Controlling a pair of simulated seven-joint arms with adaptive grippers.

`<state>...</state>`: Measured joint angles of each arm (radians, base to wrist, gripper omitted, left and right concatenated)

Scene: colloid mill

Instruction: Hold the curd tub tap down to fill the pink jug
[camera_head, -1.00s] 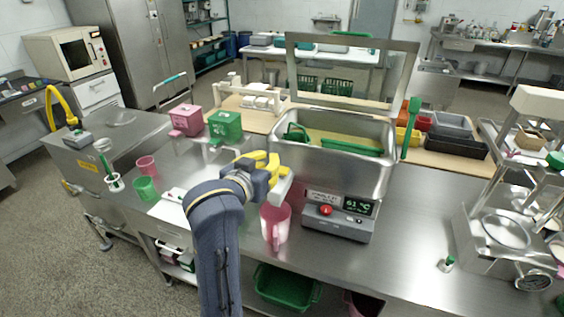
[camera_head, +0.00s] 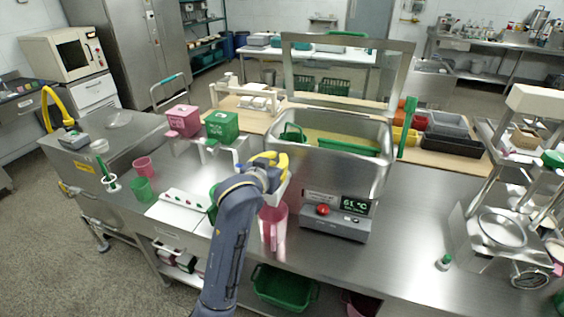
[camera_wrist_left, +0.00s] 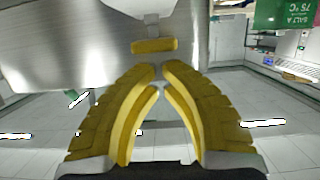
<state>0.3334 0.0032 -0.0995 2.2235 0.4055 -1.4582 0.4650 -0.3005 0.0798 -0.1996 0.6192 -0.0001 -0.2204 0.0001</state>
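The pink jug (camera_head: 273,230) stands on the steel counter just left of the tub's control box, below my left gripper (camera_head: 275,160). The curd tub (camera_head: 340,172) is a steel vat with pale contents. Its tap is mostly hidden behind my gripper in the head view. In the left wrist view, a yellow bar (camera_wrist_left: 154,46), which looks like the tap lever, hangs under a pale fitting just beyond my fingertips (camera_wrist_left: 160,69). The yellow fingers converge, tips almost together, with nothing visible between them. I cannot tell whether they touch the bar. My right gripper is out of view.
The control box (camera_head: 335,221) with a red knob is right of the jug. A small pink cup (camera_head: 144,167) and green cup (camera_head: 142,190) stand at left, near a white board (camera_head: 180,212). A green crate (camera_head: 283,288) is below. Counter right of the box is mostly clear.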

